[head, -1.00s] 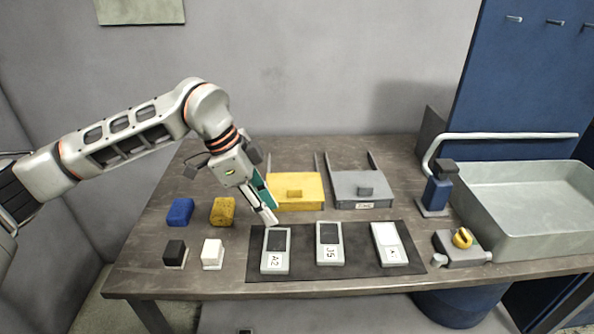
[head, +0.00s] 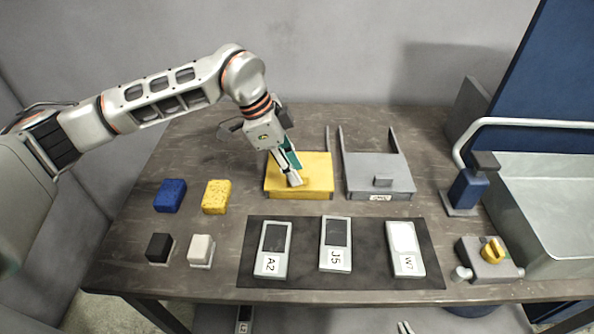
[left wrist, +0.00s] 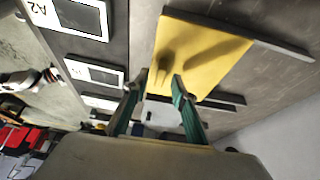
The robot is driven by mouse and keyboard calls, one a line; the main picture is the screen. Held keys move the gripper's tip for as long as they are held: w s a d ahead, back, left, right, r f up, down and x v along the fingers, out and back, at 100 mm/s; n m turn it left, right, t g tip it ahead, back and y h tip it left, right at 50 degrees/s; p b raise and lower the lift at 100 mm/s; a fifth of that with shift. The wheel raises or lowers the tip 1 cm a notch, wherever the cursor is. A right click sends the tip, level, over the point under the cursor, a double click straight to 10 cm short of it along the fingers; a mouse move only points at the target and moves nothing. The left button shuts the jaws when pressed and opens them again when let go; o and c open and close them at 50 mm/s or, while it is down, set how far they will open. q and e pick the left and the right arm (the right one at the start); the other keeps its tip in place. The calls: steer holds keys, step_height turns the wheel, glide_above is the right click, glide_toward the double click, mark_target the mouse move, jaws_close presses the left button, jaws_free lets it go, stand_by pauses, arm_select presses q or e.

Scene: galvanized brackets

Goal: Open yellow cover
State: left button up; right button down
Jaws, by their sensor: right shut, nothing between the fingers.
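The yellow cover (head: 316,170) is a flat lid on a low box at the back middle of the table, lying in its front position with rails behind it. My left gripper (head: 294,181) is over its front part. In the left wrist view the yellow cover (left wrist: 205,55) has a small yellow handle (left wrist: 164,64). The fingertips of my left gripper (left wrist: 160,77) are apart, near either side of this handle; whether they touch it I cannot tell. Only the tips of my right gripper (head: 405,327) show, low at the table's front edge, shut.
A grey covered box (head: 378,170) stands right of the yellow one. Several labelled devices lie on a dark mat (head: 350,276) in front. Blue (head: 170,195) and yellow (head: 216,197) sponges lie left. A blue-handled tap (head: 467,188) and a sink (head: 550,180) are right.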

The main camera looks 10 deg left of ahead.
arm_select(q)
steer(key=shift+x, duration=1.05)
arm_select(e)
steer(key=shift+w+r, duration=0.4)
steer(key=shift+r, duration=0.1)
arm_select(q)
steer(key=shift+w, duration=0.1)
jaws_close()
steer(key=shift+w+a, duration=0.1)
steer(key=shift+w, duration=0.25)
steer(key=w, duration=0.4)
steer(key=w+a, duration=0.1)
steer(key=w, duration=0.2)
steer(key=w+a, duration=0.1)
steer(key=w, duration=0.3)
steer(key=shift+w+a+b, duration=0.15)
steer(key=shift+w+b, duration=0.15)
steer(key=shift+b, duration=0.1)
steer(key=shift+r, duration=0.1)
arm_select(e)
steer(key=shift+s+f, duration=0.15)
steer(key=shift+f, duration=0.45)
arm_select(q)
jaws_free()
arm_select(e)
steer(key=shift+f, duration=0.1)
